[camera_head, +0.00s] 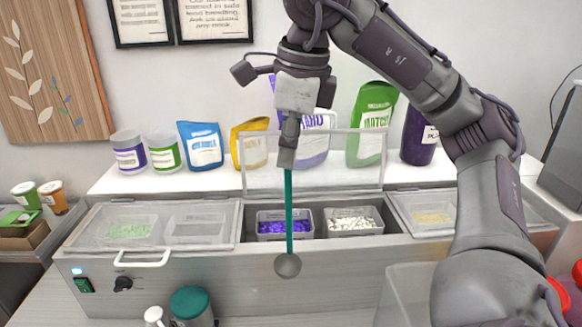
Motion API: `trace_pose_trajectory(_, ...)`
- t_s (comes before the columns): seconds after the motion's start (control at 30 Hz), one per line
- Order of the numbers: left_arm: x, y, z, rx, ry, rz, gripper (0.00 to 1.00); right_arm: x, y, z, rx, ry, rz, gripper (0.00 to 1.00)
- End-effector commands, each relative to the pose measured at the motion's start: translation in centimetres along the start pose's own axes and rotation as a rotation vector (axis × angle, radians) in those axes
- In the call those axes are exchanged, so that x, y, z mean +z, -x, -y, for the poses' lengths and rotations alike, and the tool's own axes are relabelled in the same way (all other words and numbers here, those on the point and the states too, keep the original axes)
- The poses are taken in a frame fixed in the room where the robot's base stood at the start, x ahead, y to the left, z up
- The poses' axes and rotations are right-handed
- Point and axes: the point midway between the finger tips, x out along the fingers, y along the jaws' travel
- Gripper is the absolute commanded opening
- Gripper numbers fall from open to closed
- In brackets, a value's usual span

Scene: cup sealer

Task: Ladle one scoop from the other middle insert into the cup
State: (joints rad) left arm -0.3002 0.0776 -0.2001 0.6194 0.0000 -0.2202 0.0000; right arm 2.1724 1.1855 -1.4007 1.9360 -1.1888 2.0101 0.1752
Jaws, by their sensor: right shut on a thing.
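My right gripper (287,155) points down and is shut on the top of the ladle's teal handle (288,205). The ladle hangs upright. Its grey bowl (287,265) shows in front of the steel counter unit's front face, lower in the picture than the inserts. The two middle inserts sit in the open middle bay: one with purple pieces (272,228), partly behind the handle, and one with white pieces (353,231) to its right. I cannot make out the cup. My left gripper is not in view.
The raised clear lid (310,160) stands behind the middle inserts. Closed clear lids cover the left inserts (160,228) and right insert (432,216). Bags and tubs line the back shelf. A teal-lidded container (191,303) and a clear box (402,290) stand in front.

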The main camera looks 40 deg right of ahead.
Motion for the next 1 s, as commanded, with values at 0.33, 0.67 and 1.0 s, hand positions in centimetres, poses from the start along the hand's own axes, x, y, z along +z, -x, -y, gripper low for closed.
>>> trace_pose_trajectory(0.33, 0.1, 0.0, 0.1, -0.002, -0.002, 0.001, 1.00, 1.3, -1.0, 6.9, 0.003, -0.004, -0.001, 0.00)
trace_pose_trajectory(0.67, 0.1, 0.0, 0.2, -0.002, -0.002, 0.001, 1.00, 2.5, -1.9, 13.3, 0.003, -0.004, 0.000, 0.00)
trace_pose_trajectory(1.0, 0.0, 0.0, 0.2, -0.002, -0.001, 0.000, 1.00, 3.6, -2.6, 18.9, 0.001, -0.002, 0.002, 0.00)
